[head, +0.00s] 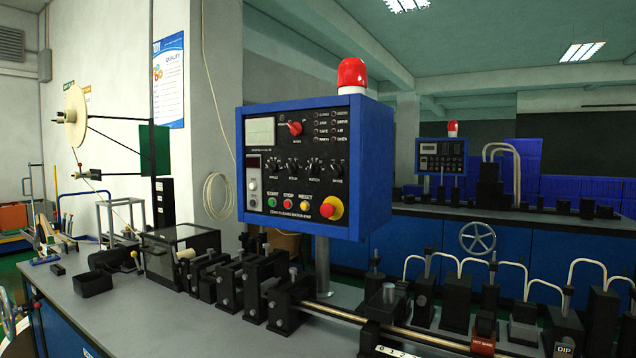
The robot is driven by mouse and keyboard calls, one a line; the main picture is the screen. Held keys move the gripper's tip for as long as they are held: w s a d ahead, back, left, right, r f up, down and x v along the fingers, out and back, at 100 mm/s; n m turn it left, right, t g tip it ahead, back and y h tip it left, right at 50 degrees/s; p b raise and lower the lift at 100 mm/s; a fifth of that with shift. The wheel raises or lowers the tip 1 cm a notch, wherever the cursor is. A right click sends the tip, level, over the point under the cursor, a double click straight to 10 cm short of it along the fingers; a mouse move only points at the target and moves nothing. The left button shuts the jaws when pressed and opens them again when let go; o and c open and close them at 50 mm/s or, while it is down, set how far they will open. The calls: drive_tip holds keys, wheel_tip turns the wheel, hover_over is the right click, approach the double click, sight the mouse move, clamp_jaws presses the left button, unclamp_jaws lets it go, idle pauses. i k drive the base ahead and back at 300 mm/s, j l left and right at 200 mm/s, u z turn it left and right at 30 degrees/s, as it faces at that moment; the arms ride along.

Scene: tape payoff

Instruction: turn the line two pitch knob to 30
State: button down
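A blue control box (377,168) stands on a grey post over the near bench, its black panel facing me. A row of black knobs with white scales runs across its middle. The third knob (315,165) has a label that may read PITCH, but its setting is too small to read. A second, smaller blue control box (457,146) stands on the far bench, its knobs too small to tell apart. I cannot tell which box belongs to line two. My gripper is not in view.
The near grey bench (120,310) carries black machine blocks (228,282), a clear-sided box (185,240) and a black tray (92,283). A tape reel (76,115) is at the left. Red beacons top both boxes. The far bench (410,240) has a handwheel (477,237).

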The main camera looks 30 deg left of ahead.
sight(292, 167)
drive_tip(key=i+j+u, duration=0.35)
drive_tip(key=j, duration=0.35)
drive_tip(key=i+j+u, duration=0.4)
drive_tip(key=i+j, duration=0.15)
drive_tip(key=i+j+u, duration=0.35)
drive_tip(key=i+j, duration=0.2)
